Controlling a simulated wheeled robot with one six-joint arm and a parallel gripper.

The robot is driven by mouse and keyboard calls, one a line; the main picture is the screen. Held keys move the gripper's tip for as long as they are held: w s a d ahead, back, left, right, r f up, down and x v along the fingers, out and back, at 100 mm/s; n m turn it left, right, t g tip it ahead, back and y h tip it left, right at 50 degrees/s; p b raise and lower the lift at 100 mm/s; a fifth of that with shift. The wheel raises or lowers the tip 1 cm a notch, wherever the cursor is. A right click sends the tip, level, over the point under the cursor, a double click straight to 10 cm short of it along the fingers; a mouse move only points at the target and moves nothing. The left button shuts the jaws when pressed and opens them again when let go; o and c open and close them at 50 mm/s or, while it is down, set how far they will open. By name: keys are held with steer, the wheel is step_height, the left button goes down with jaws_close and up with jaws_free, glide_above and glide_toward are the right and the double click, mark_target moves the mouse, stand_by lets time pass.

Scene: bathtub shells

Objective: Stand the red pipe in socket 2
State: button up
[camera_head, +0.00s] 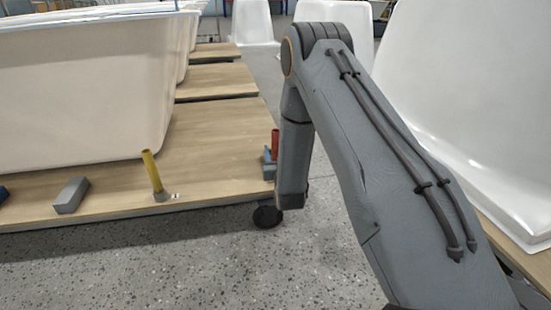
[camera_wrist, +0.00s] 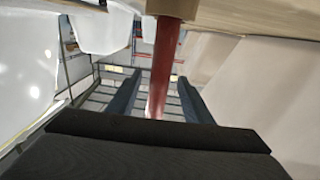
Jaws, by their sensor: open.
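The red pipe (camera_head: 275,143) stands near the right edge of the wooden board, partly hidden behind my arm in the head view. In the wrist view the red pipe (camera_wrist: 165,62) runs between the two fingers of my gripper (camera_wrist: 157,96). The fingers are open, with a gap visible on both sides of the pipe. At the top of that view, the pipe's end meets a brownish block (camera_wrist: 172,8) by the board. A grey block (camera_head: 71,195) lies on the board at the left. I cannot read which socket is number 2.
A yellow pipe (camera_head: 152,172) stands slightly tilted in a small base near the board's front edge. A large white tub shell (camera_head: 80,90) stands behind on the wooden board (camera_head: 225,140). Speckled floor in front is clear.

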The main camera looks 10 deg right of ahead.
steer(key=shift+w+d+b, duration=0.1)
steer(key=shift+w+b, duration=0.45)
steer(key=shift+w, duration=0.8)
jaws_close()
steer(key=shift+r, duration=0.1)
